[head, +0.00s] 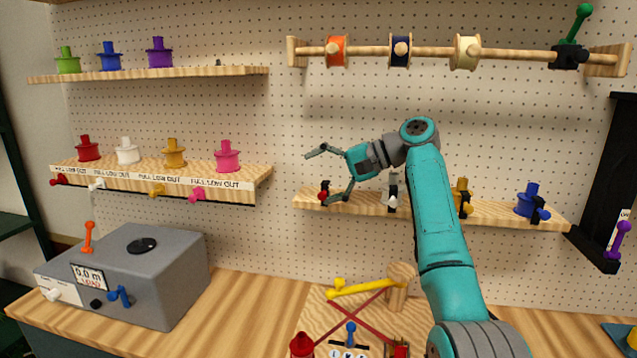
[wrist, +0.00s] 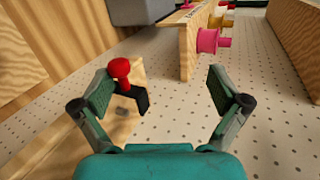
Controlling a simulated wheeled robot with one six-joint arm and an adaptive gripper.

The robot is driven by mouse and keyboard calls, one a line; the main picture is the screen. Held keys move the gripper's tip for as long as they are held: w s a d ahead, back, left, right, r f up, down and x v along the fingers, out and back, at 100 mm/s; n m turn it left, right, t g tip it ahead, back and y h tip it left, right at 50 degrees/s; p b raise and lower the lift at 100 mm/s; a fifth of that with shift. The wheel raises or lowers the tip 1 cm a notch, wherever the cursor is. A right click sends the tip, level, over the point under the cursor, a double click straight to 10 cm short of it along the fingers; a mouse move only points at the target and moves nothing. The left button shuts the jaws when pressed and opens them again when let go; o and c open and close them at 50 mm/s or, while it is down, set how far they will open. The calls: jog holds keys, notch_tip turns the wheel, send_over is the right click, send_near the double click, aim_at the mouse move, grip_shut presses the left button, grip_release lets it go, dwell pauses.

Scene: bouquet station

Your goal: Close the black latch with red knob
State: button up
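The black latch (head: 326,185) with its red knob (head: 323,196) is at the left end of the lower right shelf (head: 365,206). In the wrist view the red knob (wrist: 120,69) stands up at the end of the black latch arm (wrist: 137,97), against the wooden shelf end. My gripper (head: 318,178) is at that shelf end, its fingers wide apart and empty. In the wrist view my gripper (wrist: 158,76) has the red knob close beside its left fingertip. I cannot tell whether they touch.
Other latches with white, yellow and blue (head: 540,212) knobs sit along the same shelf. The left shelf (head: 258,180) holds several coloured spools. A grey box (head: 170,270) and a wooden board with a yellow lever (head: 360,287) stand on the bench below. Pegboard lies behind.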

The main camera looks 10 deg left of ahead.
jog(key=shift+n+t, duration=0.3)
jog(key=r, duration=0.6)
jog(key=shift+s+d+r, duration=0.15)
jog(key=shift+d+r, duration=0.2)
jog(key=shift+d, duration=0.05)
notch_tip(320, 180, down, 5)
jog(key=shift+f, duration=0.2)
jog(key=shift+c, duration=0.6)
jog(key=shift+d+r, duration=0.15)
jog(key=shift+d, duration=0.15)
jog(key=shift+c, duration=0.9)
jog(key=shift+s+d, duration=0.1)
jog(key=shift+d, duration=0.15)
jog(key=c, duration=0.4)
send_near(323, 192)
jog(key=shift+w+d+r, duration=0.2)
jog(key=shift+d+r, duration=0.1)
jog(key=shift+r, duration=0.3)
jog(key=shift+w+d+r, duration=0.2)
jog(key=shift+d+r, duration=0.1)
jog(key=shift+r, duration=0.35)
jog(key=shift+w+d+r, duration=0.2)
jog(key=shift+d+r, duration=0.1)
jog(key=shift+r, duration=0.3)
jog(key=shift+c, duration=0.2)
